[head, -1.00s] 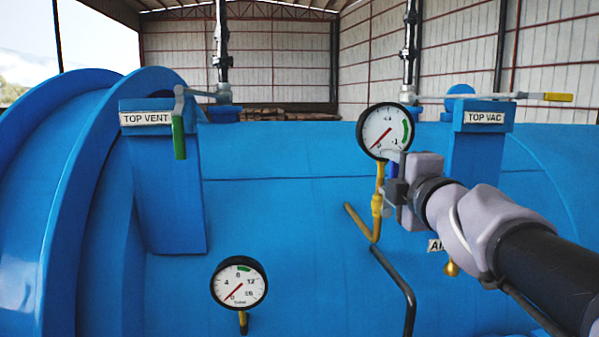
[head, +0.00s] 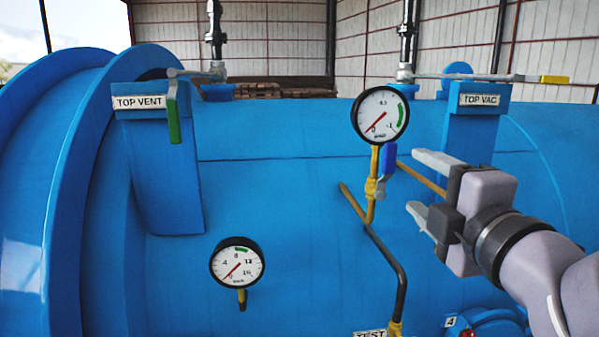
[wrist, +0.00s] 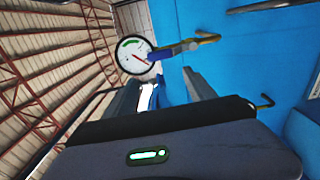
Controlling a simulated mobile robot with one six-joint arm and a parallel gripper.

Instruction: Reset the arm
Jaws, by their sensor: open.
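My gripper (head: 424,186) is open and empty in the head view, its two grey fingers spread and pointing left. It is in front of the blue autoclave (head: 270,190), right of and below the upper gauge (head: 380,115). The small blue valve handle (head: 389,160) under that gauge is left of the fingers, apart from them in the picture. In the wrist view my gripper (wrist: 170,90) shows its two fingers apart, with the upper gauge (wrist: 134,56) and the blue handle (wrist: 173,51) beyond them.
A lower gauge (head: 237,262) is on the autoclave front. The TOP VENT valve has a green handle (head: 173,120); the TOP VAC lever (head: 490,78) has a yellow end. A bent pipe (head: 390,260) runs down below the upper gauge. A TEST label (head: 370,333) is at the bottom edge.

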